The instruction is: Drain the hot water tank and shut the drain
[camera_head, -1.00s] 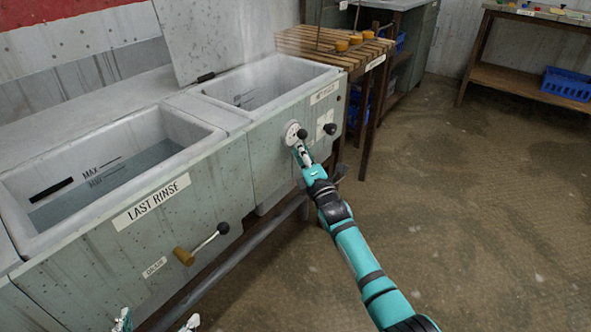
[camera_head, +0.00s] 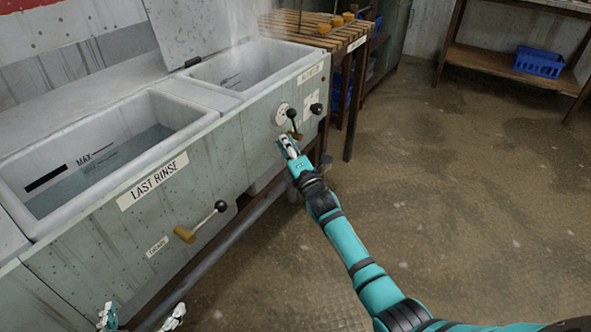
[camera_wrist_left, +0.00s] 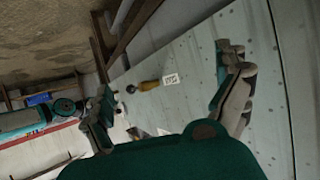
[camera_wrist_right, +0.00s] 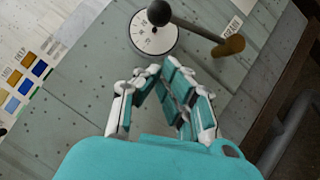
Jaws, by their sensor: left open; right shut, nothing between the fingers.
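The steaming tank (camera_head: 240,98) is at the back right of the counter; I cannot make out its water level. On its front is a lever with a black knob (camera_head: 292,114) and a brass valve (camera_head: 296,136), beside a round white dial (camera_head: 282,108). In the right wrist view the lever's rod runs from the brass valve (camera_wrist_right: 229,46) up-left across the dial (camera_wrist_right: 140,40) to the knob. My right gripper (camera_head: 284,144) is shut and empty, just below the dial, apart from the lever. My left gripper (camera_head: 140,317) is open and empty at the lower left.
The LAST RINSE tank (camera_head: 190,103) holds water; its drain lever has a brass valve (camera_head: 184,235) and black knob (camera_head: 221,206). Another black knob (camera_head: 316,108) is right of the dial. A slatted wooden table (camera_head: 310,33) stands behind. Floor to the right is clear.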

